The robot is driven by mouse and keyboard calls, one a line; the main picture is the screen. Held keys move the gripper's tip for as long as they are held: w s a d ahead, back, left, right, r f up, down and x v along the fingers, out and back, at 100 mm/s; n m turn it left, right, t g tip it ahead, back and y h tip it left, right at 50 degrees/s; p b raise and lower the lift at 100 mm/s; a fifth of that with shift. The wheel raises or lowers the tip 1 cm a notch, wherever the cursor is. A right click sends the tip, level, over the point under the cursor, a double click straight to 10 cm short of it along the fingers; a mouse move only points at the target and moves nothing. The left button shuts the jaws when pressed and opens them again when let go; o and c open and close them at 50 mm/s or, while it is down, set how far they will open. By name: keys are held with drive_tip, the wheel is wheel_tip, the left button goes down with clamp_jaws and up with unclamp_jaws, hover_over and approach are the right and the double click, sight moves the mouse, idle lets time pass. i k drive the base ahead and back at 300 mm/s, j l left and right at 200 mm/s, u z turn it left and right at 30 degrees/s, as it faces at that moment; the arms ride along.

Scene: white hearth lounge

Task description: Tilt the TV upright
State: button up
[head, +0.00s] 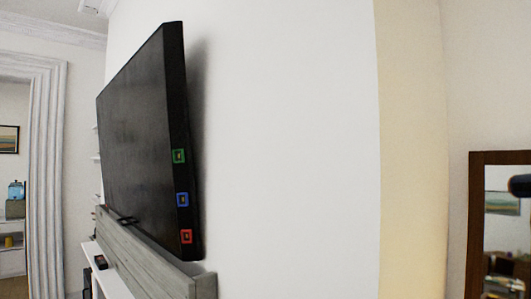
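The TV (140,132) is a large black flat panel on the white wall, seen from its right side in the head view. It is tilted, with its right edge leaning from upper left to lower right. That edge carries a green square (179,156), a blue square (182,199) and a red square (186,236). Its lower part is close to a grey ledge (150,260); I cannot tell whether they touch. My gripper is not in view.
A white shelf (113,284) with a small dark object (101,262) lies below the ledge. A white-framed doorway (45,170) is at the left. A brown-framed mirror (478,225) is at the right. The white wall (290,150) right of the TV is bare.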

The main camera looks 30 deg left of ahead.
sight(144, 125)
drive_tip(key=u, duration=2.1)
drive_tip(key=i+j, duration=0.5)
drive_tip(key=j, duration=0.2)
drive_tip(key=i+j+u, duration=0.15)
drive_tip(key=i+j, duration=0.35)
drive_tip(key=j, duration=0.15)
drive_tip(key=i+j+u, duration=0.1)
drive_tip(key=i+j, duration=0.15)
drive_tip(key=i, duration=0.2)
drive_tip(key=i+j, duration=0.2)
drive_tip(key=i, duration=0.3)
drive_tip(key=i+l+u, duration=0.2)
drive_tip(key=i+l, duration=0.35)
drive_tip(key=i, duration=0.15)
drive_tip(key=l+u, duration=0.1)
drive_tip(key=l, duration=0.3)
drive_tip(key=i, duration=0.05)
